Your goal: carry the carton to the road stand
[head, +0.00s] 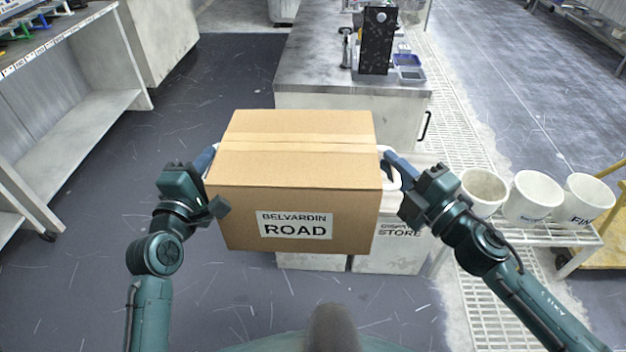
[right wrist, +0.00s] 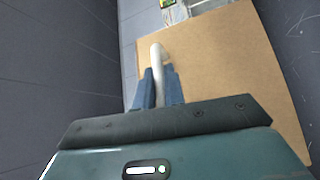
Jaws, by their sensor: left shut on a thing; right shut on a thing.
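The carton (head: 297,160) is a brown cardboard box with a tape strip across its top and a white label reading BELVARDIN ROAD on its front. It is held up between my two grippers, in front of a grey-topped counter. My left gripper (head: 207,160) is shut at the carton's left side; what it grips there is mostly hidden. My right gripper (head: 391,165) is shut on a white handle at the carton's right side. The right wrist view shows the blue fingers around the white handle (right wrist: 157,62) beside the brown carton wall (right wrist: 225,75). No road stand can be made out.
The counter (head: 310,62) carries a black device (head: 377,40) and small trays. Several white buckets (head: 533,197) stand on a low rack at right. A white box marked STORE (head: 395,250) sits below the carton. A grey shelf unit (head: 75,110) stands left; dark floor (head: 225,85) beside it is clear.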

